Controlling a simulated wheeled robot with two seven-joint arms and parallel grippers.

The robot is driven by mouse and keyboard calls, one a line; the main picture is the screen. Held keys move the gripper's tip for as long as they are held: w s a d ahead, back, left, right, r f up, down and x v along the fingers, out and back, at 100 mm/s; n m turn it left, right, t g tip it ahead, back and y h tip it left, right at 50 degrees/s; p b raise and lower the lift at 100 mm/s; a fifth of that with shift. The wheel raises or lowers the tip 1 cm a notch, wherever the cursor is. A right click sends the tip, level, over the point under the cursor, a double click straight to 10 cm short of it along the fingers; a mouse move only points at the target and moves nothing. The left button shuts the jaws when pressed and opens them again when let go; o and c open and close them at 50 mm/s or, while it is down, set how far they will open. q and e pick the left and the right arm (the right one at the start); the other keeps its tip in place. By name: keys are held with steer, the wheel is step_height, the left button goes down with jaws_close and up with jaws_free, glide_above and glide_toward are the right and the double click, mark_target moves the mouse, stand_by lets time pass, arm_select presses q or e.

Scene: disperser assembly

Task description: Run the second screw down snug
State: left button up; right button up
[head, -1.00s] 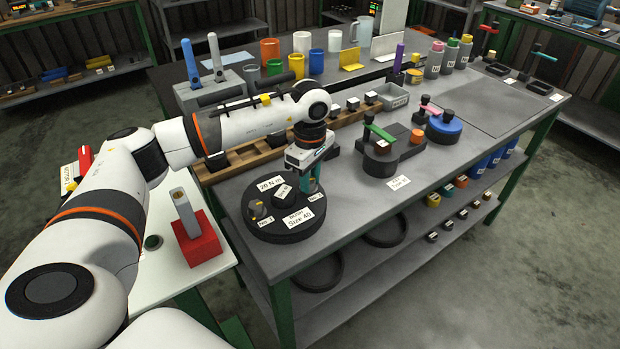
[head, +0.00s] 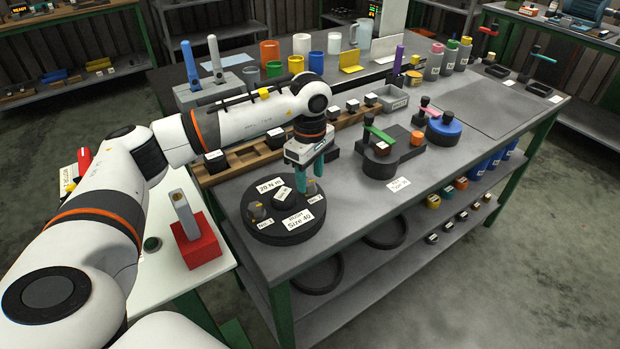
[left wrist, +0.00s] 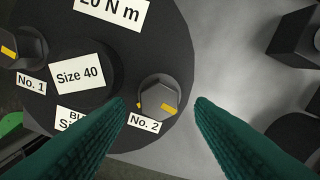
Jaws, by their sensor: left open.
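The second screw, by the "No. 2" label, shows its grey hex head with a yellow mark (left wrist: 158,98) in the left wrist view. It stands on the round black disc (head: 290,237), near its edge. My left gripper (head: 312,186) is open, with its two teal fingers (left wrist: 160,112) pointing down above that side of the disc. The fingers are apart and hold nothing; the screw head shows between them, nearer the left finger. The first screw (left wrist: 22,48) stands by the "No. 1" label, with a yellow mark too. My right gripper is not in view.
A "Size 40" block (left wrist: 78,75) rises at the disc's middle. A wooden rack (head: 240,158) with dark pieces lies behind the disc. A dark fixture with a green-handled part (head: 380,133) stands to the right. The bench front right of the disc is clear.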

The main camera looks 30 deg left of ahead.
mark_target(310, 183)
arm_select(q)
step_height(310, 183, up, 10)
steer(key=shift+r+b, duration=0.2)
steer(key=shift+b, duration=0.2)
stand_by(0.3)
